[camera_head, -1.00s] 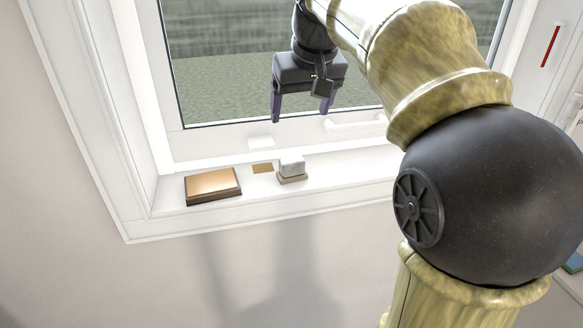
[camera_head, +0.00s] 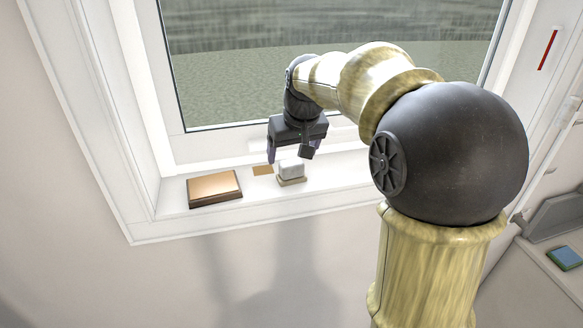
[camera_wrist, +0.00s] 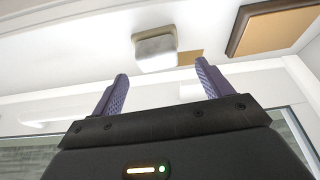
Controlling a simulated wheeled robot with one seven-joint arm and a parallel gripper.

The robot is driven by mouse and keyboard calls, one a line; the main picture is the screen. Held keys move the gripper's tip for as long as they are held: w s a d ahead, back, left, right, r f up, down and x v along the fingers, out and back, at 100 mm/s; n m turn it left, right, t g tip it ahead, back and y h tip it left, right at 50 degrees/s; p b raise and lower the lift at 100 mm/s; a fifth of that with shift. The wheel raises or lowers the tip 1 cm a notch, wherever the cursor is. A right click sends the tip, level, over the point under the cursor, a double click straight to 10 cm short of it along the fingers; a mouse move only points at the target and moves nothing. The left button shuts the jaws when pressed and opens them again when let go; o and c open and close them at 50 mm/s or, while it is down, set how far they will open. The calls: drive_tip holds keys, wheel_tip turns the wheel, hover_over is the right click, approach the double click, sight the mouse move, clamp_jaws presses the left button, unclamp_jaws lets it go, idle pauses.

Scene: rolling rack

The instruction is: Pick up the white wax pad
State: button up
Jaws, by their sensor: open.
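The white wax pad (camera_head: 291,168) is a small white block on a beige base on the window sill. It also shows in the wrist view (camera_wrist: 156,50), ahead of and between my two fingers. My gripper (camera_head: 290,155) is open and empty, with purple fingers. In the head view it is just above and behind the pad. In the wrist view the fingertips (camera_wrist: 160,70) spread wider than the pad, and I see no contact.
A brown-framed tan block (camera_head: 214,187) lies on the sill left of the pad, and a flat tan patch (camera_head: 263,170) lies between them. The window frame and glass stand close behind my gripper. The sill's front edge (camera_head: 240,224) drops to the wall.

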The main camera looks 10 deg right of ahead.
sight(292, 162)
drive_tip(key=shift+f, duration=0.1)
drive_tip(key=shift+p+x, duration=1.5)
drive_tip(key=shift+x, duration=1.1)
drive_tip(key=shift+s+d, duration=0.1)
drive_tip(key=shift+d, duration=0.05)
drive_tip(key=c, duration=1.1)
wheel_tip(292, 162, up, 10)
drive_tip(key=b, duration=0.3)
